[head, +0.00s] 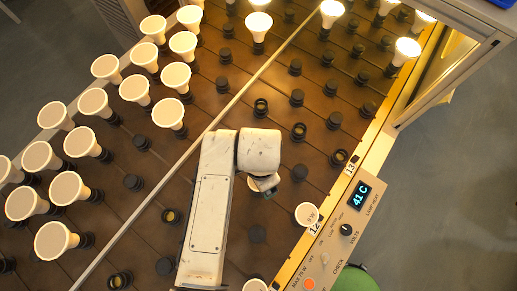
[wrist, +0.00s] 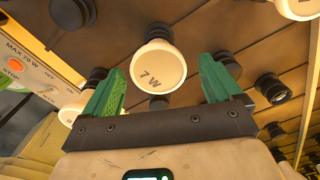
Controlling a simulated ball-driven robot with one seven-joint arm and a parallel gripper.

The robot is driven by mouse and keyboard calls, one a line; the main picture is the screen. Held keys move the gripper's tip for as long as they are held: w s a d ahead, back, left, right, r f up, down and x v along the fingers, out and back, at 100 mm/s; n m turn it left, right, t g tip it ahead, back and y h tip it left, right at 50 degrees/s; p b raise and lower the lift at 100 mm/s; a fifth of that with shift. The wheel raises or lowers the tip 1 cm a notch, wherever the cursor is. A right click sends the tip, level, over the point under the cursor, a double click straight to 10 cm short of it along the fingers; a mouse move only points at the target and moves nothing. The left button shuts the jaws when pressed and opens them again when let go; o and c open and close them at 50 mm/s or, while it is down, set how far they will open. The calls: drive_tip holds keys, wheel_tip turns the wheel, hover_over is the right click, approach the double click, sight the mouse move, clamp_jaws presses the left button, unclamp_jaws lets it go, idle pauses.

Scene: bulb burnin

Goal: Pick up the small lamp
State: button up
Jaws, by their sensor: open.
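A small white lamp marked 7 W (wrist: 160,68) sits in a dark socket in the wrist view, its round face toward the camera. My gripper (wrist: 163,64) has its two green fingers apart, one on each side of the lamp's face in the picture. I see gaps between the fingers and the lamp; the depth between them is hard to judge. In the head view a small white lamp (head: 308,213) stands beside the number 12 at the board's edge. I cannot tell whether it is the same lamp. My arm hides most of the gripper there.
The brown board holds rows of dark sockets (head: 297,97), many empty. Large white lamps (head: 55,240) crowd the left; lit lamps (head: 406,50) stand at the back. A control panel (head: 335,240) reading 41 C borders the right. A thin pale rail (head: 140,218) crosses the board.

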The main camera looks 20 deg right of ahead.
drive_tip(key=f, duration=0.4)
drive_tip(key=shift+s+a, duration=0.1)
drive_tip(key=shift+a, duration=0.1)
drive_tip(key=shift+c, duration=0.2)
drive_tip(key=c, duration=1.1)
